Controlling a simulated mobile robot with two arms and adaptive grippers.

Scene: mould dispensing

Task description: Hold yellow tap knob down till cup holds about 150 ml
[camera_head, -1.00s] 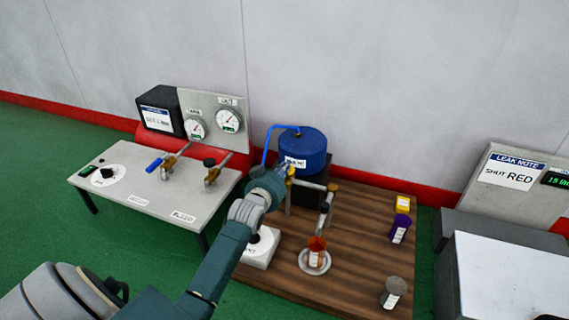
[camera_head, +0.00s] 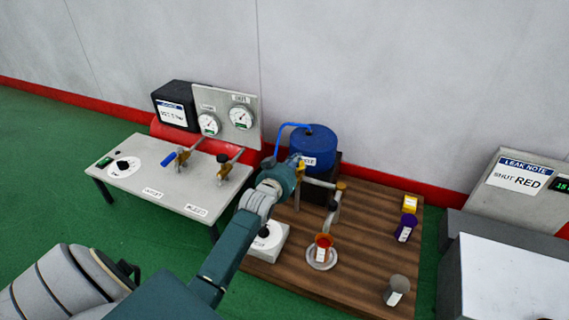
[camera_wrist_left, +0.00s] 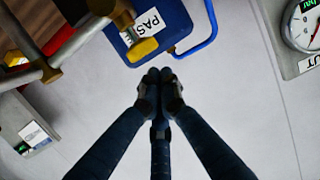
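The yellow tap knob (camera_wrist_left: 143,48) shows large in the left wrist view, in front of the blue tank (camera_head: 316,148). In the head view only a bit of yellow (camera_head: 301,166) shows beside my left gripper (camera_head: 296,161). In the left wrist view the fingers (camera_wrist_left: 160,75) are together with nothing between them, close beside the knob; I cannot tell whether they touch it. My right gripper is out of view.
A grey table (camera_head: 148,190) with valves and gauges stands at left. A sign (camera_head: 520,178) reads "LEAK NOTE SHUT RED".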

